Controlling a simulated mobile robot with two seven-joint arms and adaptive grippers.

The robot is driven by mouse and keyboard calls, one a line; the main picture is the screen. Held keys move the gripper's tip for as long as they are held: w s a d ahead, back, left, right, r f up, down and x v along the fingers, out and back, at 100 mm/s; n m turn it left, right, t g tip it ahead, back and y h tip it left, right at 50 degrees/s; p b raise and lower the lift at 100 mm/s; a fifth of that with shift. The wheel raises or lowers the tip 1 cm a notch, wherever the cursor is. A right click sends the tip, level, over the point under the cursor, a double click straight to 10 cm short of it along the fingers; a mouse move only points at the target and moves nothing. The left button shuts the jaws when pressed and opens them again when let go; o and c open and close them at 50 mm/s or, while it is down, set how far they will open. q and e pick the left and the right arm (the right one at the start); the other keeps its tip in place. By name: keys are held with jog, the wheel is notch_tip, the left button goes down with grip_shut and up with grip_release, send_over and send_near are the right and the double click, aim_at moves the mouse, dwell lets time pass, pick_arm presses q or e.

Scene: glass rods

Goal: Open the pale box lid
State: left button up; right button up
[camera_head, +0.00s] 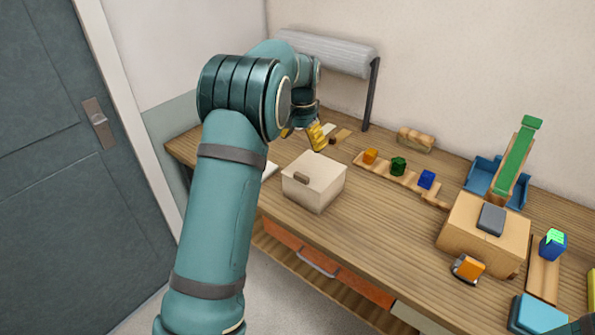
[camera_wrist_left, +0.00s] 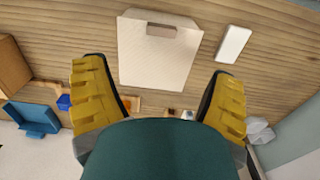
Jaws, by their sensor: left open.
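The pale box (camera_head: 313,190) stands on the wooden table with its lid down. A small brown handle (camera_head: 301,177) sits on the lid near its front left edge. In the left wrist view the box (camera_wrist_left: 157,62) shows from above, with the handle (camera_wrist_left: 161,30) near the top of the picture. My left gripper (camera_head: 304,131) is open and empty, its yellow fingers above and behind the box in the head view. In the left wrist view the box appears between and beyond the open fingers (camera_wrist_left: 162,90); no contact shows. My left forearm hides part of the table.
A flat white item (camera_wrist_left: 233,44) lies beside the box. A rail with orange, green (camera_head: 398,166) and blue blocks stands to its right. The table in front of the rail is clear.

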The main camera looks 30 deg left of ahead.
aim_at(301, 175)
pick_arm(q)
notch_tip(301, 175, down, 13)
jog(key=shift+a+f+b, duration=0.1)
jog(key=shift+b, duration=0.7)
